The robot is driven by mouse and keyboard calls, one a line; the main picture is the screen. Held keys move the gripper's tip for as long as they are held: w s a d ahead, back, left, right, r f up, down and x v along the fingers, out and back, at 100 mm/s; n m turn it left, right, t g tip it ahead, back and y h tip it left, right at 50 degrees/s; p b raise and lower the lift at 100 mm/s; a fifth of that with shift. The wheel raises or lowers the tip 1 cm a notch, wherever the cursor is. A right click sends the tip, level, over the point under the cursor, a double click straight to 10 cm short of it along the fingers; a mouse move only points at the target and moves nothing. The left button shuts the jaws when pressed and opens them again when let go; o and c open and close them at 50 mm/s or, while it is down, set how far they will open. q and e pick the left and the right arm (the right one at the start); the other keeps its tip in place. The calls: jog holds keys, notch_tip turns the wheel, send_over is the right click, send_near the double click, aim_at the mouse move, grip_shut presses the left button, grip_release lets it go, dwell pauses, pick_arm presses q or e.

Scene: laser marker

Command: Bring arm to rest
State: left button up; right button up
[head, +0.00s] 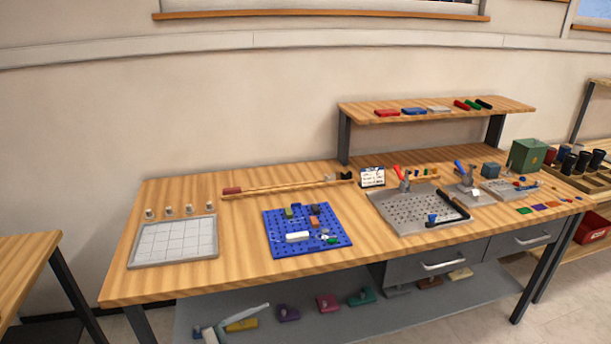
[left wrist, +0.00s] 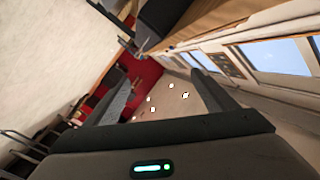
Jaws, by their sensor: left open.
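My left gripper (left wrist: 162,78) shows only in the left wrist view. Its two dark fingers are spread wide apart, and nothing is between them. The space beyond them shows a tilted view of the room, with a pale floor and a red patch (left wrist: 143,72). Neither gripper shows in the head view. My right gripper is in no view.
A wooden workbench (head: 180,284) fills the head view. It carries a grey grid tray (head: 172,241), a blue pegboard (head: 283,247), a grey perforated plate (head: 395,221) and a green box (head: 528,155). A raised shelf (head: 360,106) stands behind. Grey drawers (head: 410,272) hang below.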

pick_arm(q)
jog(key=s+a+f+n+t+y, duration=0.2)
jog(key=a+f+n+y, duration=0.15)
jog(key=f, duration=0.55)
jog(key=s+a+f+n+t+y, duration=0.1)
jog(key=s+a+f+n+y, duration=0.25)
jog(key=f, duration=0.55)
jog(key=s+a+f+n+g+y, duration=0.1)
jog(key=s+a+f+n+y, duration=0.2)
jog(key=f, duration=0.4)
jog(key=s+a+f+n+g+y, duration=0.1)
jog(key=s+a+f+n, duration=0.2)
jog(key=s+f, duration=0.4)
jog(key=s+a+f+n+g+y, duration=0.1)
jog(key=s+a+f+g+y, duration=0.1)
jog(key=s+f, duration=0.6)
jog(key=s+a+f+n+g+y, duration=0.1)
jog(key=s+f+n+g, duration=0.15)
jog(key=s+f, duration=0.55)
jog(key=s+f+g, duration=0.1)
jog(key=s+g, duration=0.1)
jog(key=s, duration=1)
jog(key=s+f+g+y, duration=0.1)
jog(key=s+f+g, duration=0.1)
jog(key=s, duration=1.1)
jog(key=shift+d+n+g, duration=0.4)
jog(key=shift+n+g, duration=0.05)
jog(key=shift+g, duration=0.2)
